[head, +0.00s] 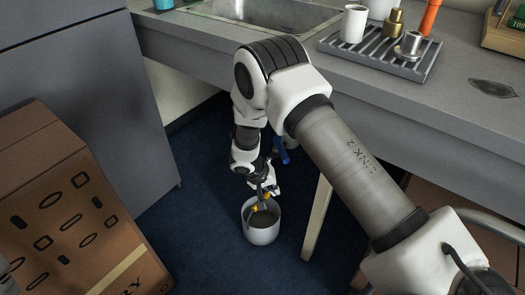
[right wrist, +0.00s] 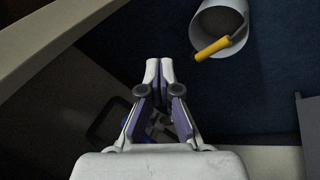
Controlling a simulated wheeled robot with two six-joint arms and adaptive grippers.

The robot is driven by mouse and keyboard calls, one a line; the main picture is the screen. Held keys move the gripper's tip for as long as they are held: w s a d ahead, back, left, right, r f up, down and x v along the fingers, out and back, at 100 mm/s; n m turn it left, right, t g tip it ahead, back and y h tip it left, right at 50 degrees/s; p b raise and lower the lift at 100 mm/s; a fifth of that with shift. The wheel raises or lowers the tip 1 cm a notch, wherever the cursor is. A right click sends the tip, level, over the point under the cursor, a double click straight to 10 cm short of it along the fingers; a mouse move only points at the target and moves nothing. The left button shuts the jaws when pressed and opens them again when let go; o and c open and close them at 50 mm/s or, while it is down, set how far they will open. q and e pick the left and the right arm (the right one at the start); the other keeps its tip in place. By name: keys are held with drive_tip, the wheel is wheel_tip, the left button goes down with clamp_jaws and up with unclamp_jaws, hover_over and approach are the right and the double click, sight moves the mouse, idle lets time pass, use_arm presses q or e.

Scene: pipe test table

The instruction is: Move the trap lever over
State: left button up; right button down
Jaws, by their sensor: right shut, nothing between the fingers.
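The trap lever looks to be the blue handle (head: 281,152) under the counter in the head view, just right of my right forearm and wrist. The pipe around it is mostly hidden behind my arm. My right gripper (head: 265,187) points down below the counter, lower than the blue handle and apart from it. In the right wrist view my right gripper (right wrist: 159,66) is shut with nothing between its fingertips. Some blue shows behind its finger links there, too covered to identify. My left gripper is not in view.
A white bucket (head: 262,234) with a yellow-handled tool (right wrist: 212,48) stands on the blue floor near my right gripper. A table leg (head: 317,220) stands to its right. A cardboard box (head: 70,215) is at left.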

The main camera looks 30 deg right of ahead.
sight(282, 150)
drive_tip(key=w+a+r+t+h+p, duration=0.1)
drive_tip(key=w+r, duration=0.3)
drive_tip(key=r, duration=0.3)
drive_tip(key=w+a+r+t, duration=0.2)
drive_tip(key=w+r, duration=0.2)
drive_tip(key=r, duration=0.2)
drive_tip(key=w+d+f+b, duration=0.1)
drive_tip(key=d+f+b, duration=0.1)
drive_tip(key=d+f, duration=0.7)
drive_tip(key=shift+w+n+b, duration=0.25)
drive_tip(key=shift+n+b, duration=0.05)
drive_tip(key=shift+n, duration=0.1)
drive_tip(key=shift+d, duration=0.1)
